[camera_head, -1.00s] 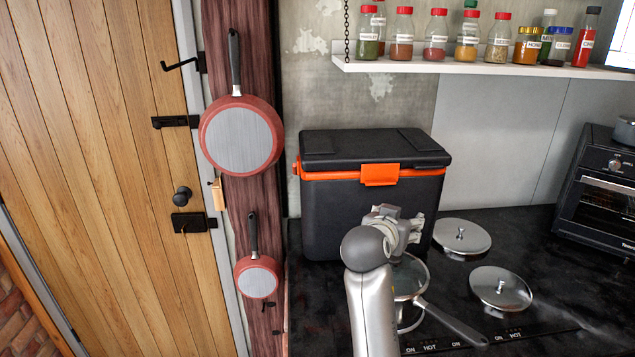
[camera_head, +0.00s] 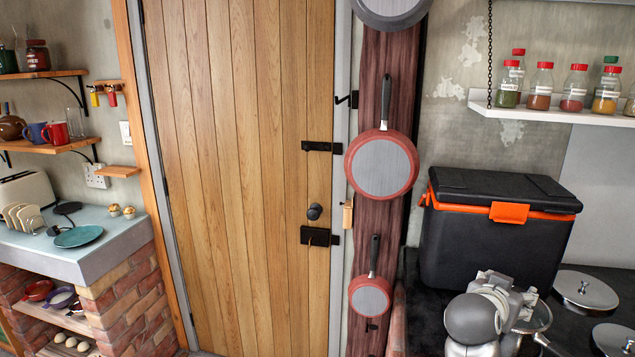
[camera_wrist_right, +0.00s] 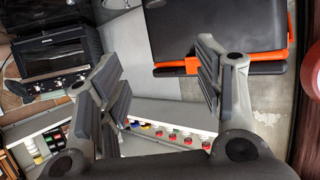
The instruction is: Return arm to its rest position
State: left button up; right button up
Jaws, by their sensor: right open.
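My right arm (camera_head: 472,318) comes up from the bottom edge in the head view. Its gripper (camera_head: 510,290) is in front of the lower part of a black cool box (camera_head: 490,245) and partly hidden by my wrist. In the right wrist view the right gripper (camera_wrist_right: 158,75) has its two fingers wide apart, with nothing between them. The cool box lid (camera_wrist_right: 215,30) shows beyond the fingers there. My left gripper is in no view.
A dark worktop (camera_head: 425,320) carries the cool box and metal lids (camera_head: 585,290). Red pans (camera_head: 382,165) hang beside a wooden door (camera_head: 240,180). A spice shelf (camera_head: 560,112) is at upper right. A brick plinth (camera_head: 125,305) with a pale top stands at left.

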jog(key=s+a+f+n+g+y, duration=0.1)
jog(key=s+a+f+n+y, duration=0.2)
jog(key=s+f, duration=0.45)
jog(key=s+a+f+n+g+y, duration=0.1)
jog(key=s+a+f+n+y, duration=0.3)
jog(key=f, duration=0.7)
jog(key=s+a+f+n+g+y, duration=0.1)
jog(key=s+a+f, duration=0.2)
jog(key=s, duration=0.4)
jog(key=s+a+f+n+g+y, duration=0.1)
jog(key=s+a+f+n+g, duration=0.15)
jog(key=s, duration=0.45)
jog(key=s+a+f+n+y, duration=0.1)
jog(key=s+a+f, duration=0.15)
jog(key=s, duration=0.45)
notch_tip(320, 180, down, 28)
jog(key=s+g, duration=0.1)
jog(key=g, duration=0.1)
pick_arm(q)
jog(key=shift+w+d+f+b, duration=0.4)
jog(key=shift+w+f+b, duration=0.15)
jog(key=shift+b, duration=0.05)
pick_arm(e)
jog(key=s+d+f, duration=0.2)
jog(key=s+f, duration=1.4)
jog(key=s, duration=0.1)
jog(key=shift+s+d+f+g, duration=0.15)
jog(key=shift+d+f+g, duration=0.05)
jog(key=shift+d+g, duration=0.25)
